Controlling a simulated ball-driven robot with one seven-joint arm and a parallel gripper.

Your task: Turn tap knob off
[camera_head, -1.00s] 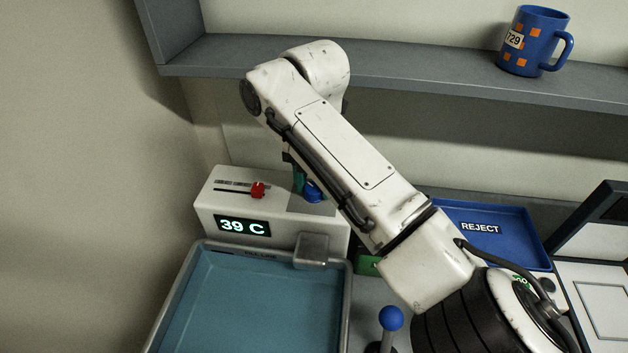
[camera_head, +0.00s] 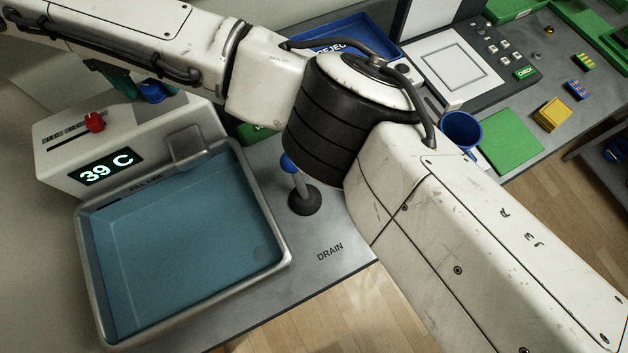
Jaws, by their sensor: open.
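The blue tap knob (camera_head: 152,90) sits on top of the pale tap unit (camera_head: 70,150) at the upper left, partly hidden by my arm. My gripper (camera_head: 130,85) shows only in part under my arm, as a dark teal finger right beside the knob. It is open; whether it touches the knob cannot be told. The unit's display reads 39 C, and a red slider (camera_head: 94,121) is on its top. A grey spout (camera_head: 187,147) juts over the basin (camera_head: 280,238). The basin holds blue water, near the fill line marking.
A blue-topped drain lever (camera_head: 300,185) stands right of the basin. A blue reject tray (camera_head: 370,35) lies behind my arm. A blue mug (camera_head: 461,130), a green mat (camera_head: 510,142) and yellow blocks (camera_head: 551,113) are on the counter at right. My arm crosses the middle.

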